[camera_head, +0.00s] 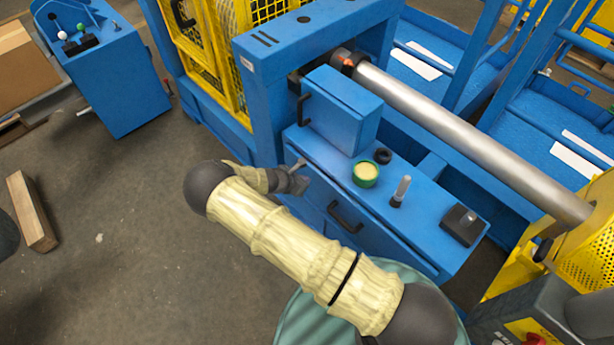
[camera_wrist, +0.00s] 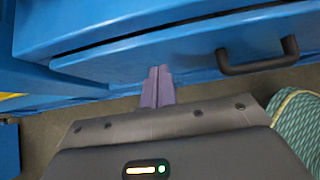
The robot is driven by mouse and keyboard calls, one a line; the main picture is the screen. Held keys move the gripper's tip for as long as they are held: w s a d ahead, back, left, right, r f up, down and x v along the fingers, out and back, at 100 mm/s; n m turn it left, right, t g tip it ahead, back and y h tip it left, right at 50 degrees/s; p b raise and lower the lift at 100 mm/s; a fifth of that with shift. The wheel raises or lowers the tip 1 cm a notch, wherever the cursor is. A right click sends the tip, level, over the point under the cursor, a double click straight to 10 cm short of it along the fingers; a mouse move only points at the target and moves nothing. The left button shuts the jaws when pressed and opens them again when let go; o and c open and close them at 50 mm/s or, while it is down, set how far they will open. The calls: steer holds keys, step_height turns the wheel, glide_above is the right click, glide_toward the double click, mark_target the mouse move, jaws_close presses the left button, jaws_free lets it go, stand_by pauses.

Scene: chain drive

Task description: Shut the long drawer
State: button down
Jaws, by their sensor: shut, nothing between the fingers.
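The long drawer (camera_head: 375,241) is in the front of the blue cabinet and has a black bar handle (camera_head: 345,216). In the wrist view, the drawer front (camera_wrist: 190,58) crosses the picture, with the handle (camera_wrist: 258,56) at the right. A dark gap runs along its top edge, so it stands slightly out. My gripper (camera_head: 302,176) is by the left end of the drawer front, left of the handle. In the wrist view its fingers (camera_wrist: 158,78) are together and empty, with tips at the front's lower edge. I cannot tell whether they touch it.
On the cabinet top are a blue box (camera_head: 342,110) with a handle, a green-rimmed round tin (camera_head: 365,173), a black ring (camera_head: 383,156) and a dark block (camera_head: 462,224). A steel shaft (camera_head: 470,140) runs behind. Open floor (camera_head: 120,220) lies to the left, with a timber piece (camera_head: 32,212).

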steer(key=v, duration=1)
steer(key=shift+s+a+b, duration=0.3)
steer(key=shift+a+b, duration=0.1)
steer(key=shift+b, duration=0.05)
steer(key=shift+w+d, duration=0.1)
steer(key=shift+w, duration=0.1)
steer(key=s+d+r+m+g+y+p, duration=0.1)
steer(key=s+d+r+m+y+p, duration=0.1)
steer(key=s+d+r+m, duration=0.3)
steer(key=s+d+r+m+g+y+p, duration=0.1)
steer(key=s+d+r+m+y+p, duration=0.1)
steer(key=s+d+r+m, duration=0.4)
steer(key=s+d+r+m+g+y+p, duration=0.1)
steer(key=s+d+r+m, duration=0.4)
steer(key=d+r+m, duration=0.5)
step_height(320, 180, up, 12)
steer(key=m+y+p, duration=0.1)
steer(key=m, duration=0.4)
steer(key=shift+s+d+f+m+g+y, duration=0.2)
steer(key=shift+s+d+m+g+y, duration=0.1)
steer(key=shift+m, duration=0.1)
